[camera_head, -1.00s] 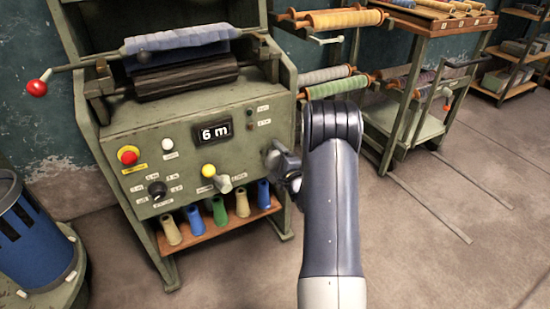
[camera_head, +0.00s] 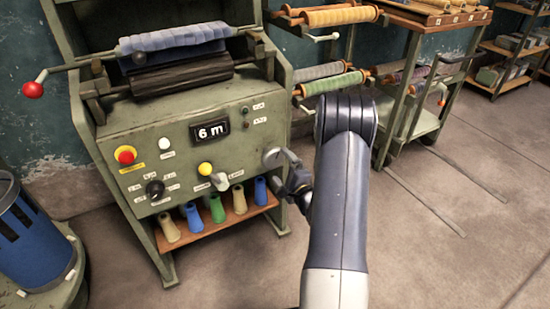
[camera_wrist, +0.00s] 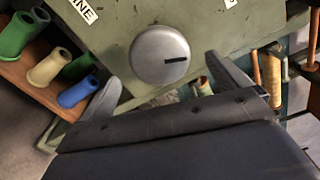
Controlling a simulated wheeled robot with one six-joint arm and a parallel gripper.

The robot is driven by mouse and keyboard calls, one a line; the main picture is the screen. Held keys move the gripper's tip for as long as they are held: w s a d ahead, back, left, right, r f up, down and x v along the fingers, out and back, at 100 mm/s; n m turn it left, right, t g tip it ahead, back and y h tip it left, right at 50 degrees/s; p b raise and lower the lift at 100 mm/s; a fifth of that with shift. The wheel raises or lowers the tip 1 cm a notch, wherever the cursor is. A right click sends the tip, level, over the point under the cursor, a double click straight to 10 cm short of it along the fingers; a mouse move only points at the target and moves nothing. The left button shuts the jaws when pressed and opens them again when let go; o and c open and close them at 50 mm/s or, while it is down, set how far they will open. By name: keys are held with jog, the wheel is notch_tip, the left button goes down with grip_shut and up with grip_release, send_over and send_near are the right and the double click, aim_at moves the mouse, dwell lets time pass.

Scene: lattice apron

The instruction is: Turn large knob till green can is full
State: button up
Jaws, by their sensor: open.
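The large knob (camera_head: 272,157) is a round grey disc on the right of the machine's green front panel. In the wrist view the knob (camera_wrist: 160,55) shows face-on with a short black mark at its right. My gripper (camera_head: 296,182) is just right of and below it in the head view. In the wrist view my gripper (camera_wrist: 167,84) is open and empty, its fingers spread either side below the knob, apart from it. No can is clearly seen; a green tapered tube (camera_head: 217,208) stands on the low shelf, also in the wrist view (camera_wrist: 14,36).
A display (camera_head: 210,132) reads 6 m. A red button (camera_head: 125,155), a yellow button (camera_head: 205,168), a grey lever (camera_head: 220,181) and a black dial (camera_head: 155,189) are on the panel. Beige and blue tubes line the wooden shelf (camera_head: 190,240).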

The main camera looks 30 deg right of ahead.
aim_at(276, 160)
jog(key=shift+s, duration=1.7)
jog(key=shift+w, duration=0.1)
jog(key=w+b, duration=0.1)
jog(key=w, duration=1)
jog(key=shift+a+b, duration=0.15)
jog(key=shift+b, duration=0.15)
jog(key=shift+s, duration=0.15)
